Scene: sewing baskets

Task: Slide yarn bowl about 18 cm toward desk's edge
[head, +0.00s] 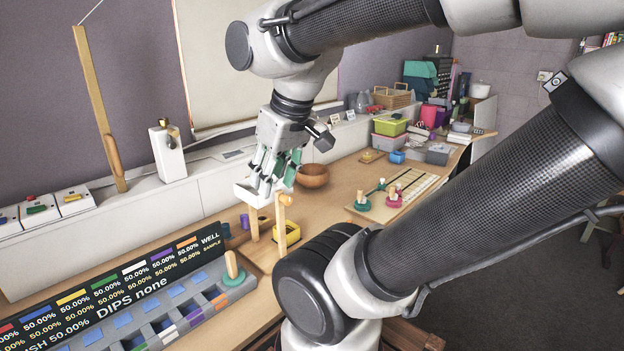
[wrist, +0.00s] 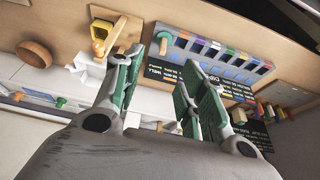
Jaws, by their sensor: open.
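The yarn bowl (head: 312,175) is a round brown wooden bowl. It stands upright on the wooden desk (head: 345,190), towards the back near the white ledge, just right of my gripper in the head view. In the wrist view the bowl (wrist: 34,54) is at the upper left, apart from the fingers. My gripper (head: 268,187) is open and empty, with its green-padded fingers spread above the desk. In the wrist view my gripper (wrist: 168,75) shows a wide gap between the fingers. In the head view the fingers come close to the bowl's left side.
A wooden stand (head: 283,213) and a yellow item (head: 290,234) are below my gripper. A dip-display board with a slotted rack (head: 190,310) lies front left. A board with pegs (head: 395,195) is right of the bowl. Boxes and baskets (head: 392,125) stand behind. Bare desk lies in front of the bowl.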

